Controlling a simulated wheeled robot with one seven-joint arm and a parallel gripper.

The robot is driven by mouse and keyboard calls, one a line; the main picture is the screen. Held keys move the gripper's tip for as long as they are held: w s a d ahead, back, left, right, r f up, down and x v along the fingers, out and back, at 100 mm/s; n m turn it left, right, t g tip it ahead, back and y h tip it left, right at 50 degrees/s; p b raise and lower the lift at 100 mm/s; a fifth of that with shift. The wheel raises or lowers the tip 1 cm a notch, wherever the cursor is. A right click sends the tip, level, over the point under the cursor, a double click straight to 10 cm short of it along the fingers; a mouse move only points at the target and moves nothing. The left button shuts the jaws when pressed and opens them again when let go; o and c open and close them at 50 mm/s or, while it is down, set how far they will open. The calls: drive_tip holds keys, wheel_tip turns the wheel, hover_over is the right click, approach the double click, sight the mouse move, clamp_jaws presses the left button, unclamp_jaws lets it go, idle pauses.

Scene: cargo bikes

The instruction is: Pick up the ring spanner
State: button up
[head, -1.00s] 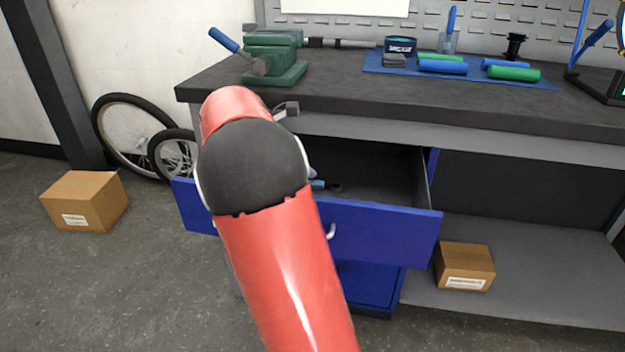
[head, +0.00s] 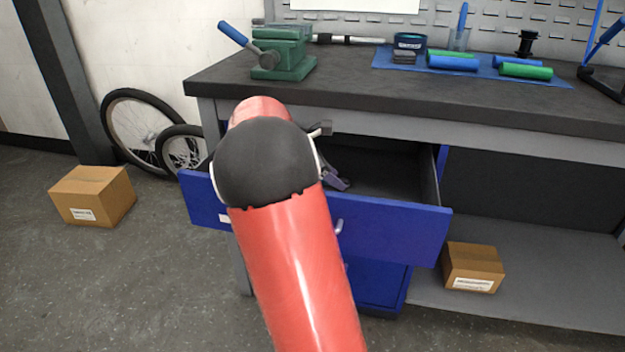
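The ring spanner cannot be made out now; my arm and gripper cover part of the open blue drawer (head: 395,228) under the workbench. My gripper (head: 338,183) shows only in part, as a grey-purple finger piece beside my red arm, at or over the inside of the drawer. The rest of it is hidden behind my arm's dark joint. I cannot tell whether it is open or shut, or whether it touches anything.
A green vise (head: 283,55) stands on the dark bench top (head: 400,95). A blue mat (head: 385,60) there holds several grips. Cardboard boxes stand on the floor (head: 95,195) and the lower shelf (head: 472,266). Wheels (head: 133,125) lean on the wall. The drawer's right part looks empty.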

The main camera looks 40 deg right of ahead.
drive_tip(key=c, duration=0.7)
drive_tip(key=shift+r, duration=0.15)
drive_tip(key=shift+r, duration=0.25)
drive_tip(key=shift+a+r, duration=0.2)
drive_tip(key=shift+r, duration=0.1)
drive_tip(key=w+a, duration=0.1)
drive_tip(key=a, duration=0.3)
drive_tip(key=w+a, duration=0.2)
drive_tip(key=a, duration=0.2)
drive_tip(key=w+a, duration=0.1)
drive_tip(key=a, duration=0.3)
drive_tip(key=shift+w+p, duration=0.2)
drive_tip(key=shift+p, duration=0.15)
wheel_tip(320, 180, up, 14)
drive_tip(key=shift+f+p, duration=0.15)
drive_tip(key=shift+p, duration=1.05)
